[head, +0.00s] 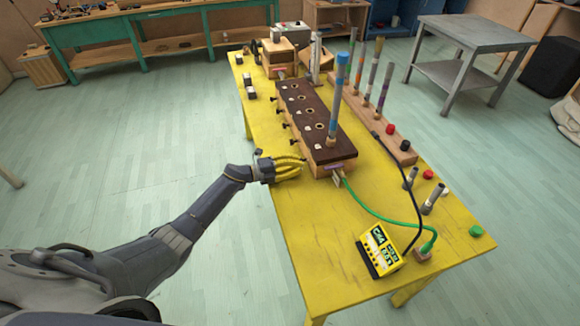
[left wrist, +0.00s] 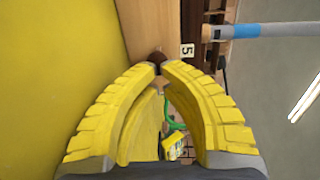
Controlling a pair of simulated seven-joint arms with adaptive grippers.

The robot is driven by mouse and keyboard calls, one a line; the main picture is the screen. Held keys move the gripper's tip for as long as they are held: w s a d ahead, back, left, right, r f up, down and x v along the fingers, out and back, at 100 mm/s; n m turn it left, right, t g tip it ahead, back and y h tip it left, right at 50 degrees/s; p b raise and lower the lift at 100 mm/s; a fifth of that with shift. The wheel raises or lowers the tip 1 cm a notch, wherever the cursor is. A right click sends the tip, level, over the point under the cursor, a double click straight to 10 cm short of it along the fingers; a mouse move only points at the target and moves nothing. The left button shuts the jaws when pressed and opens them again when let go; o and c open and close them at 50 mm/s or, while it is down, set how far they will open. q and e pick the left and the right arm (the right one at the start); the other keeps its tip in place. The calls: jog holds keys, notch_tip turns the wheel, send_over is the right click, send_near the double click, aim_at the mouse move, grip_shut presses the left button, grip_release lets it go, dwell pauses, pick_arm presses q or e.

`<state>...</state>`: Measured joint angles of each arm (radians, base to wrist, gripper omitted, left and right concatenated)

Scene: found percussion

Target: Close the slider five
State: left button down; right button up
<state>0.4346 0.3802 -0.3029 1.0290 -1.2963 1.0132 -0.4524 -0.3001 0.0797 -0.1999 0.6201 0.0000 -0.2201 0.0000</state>
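The long wooden box with a dark top (head: 323,154) stands on the yellow table. Several dark slider knobs, one of them here (head: 286,126), stick out of its left side. My left gripper (head: 304,166), with yellow fingers, is at the near end of that side, and it hides the knob there in the head view. In the left wrist view, a dark brown knob (left wrist: 156,57) beside a white "5" label (left wrist: 187,50) lies at the fingertips. The tips (left wrist: 160,67) are close together with a narrow gap; whether they grip the knob is unclear. My right gripper is not in view.
A tall blue-banded tube (head: 338,95) rises from the box's near end. A green cable (head: 380,215) runs from the box towards a small yellow device (head: 379,250). A rack of tubes (head: 385,135) stands to the right. The table's left front is clear.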

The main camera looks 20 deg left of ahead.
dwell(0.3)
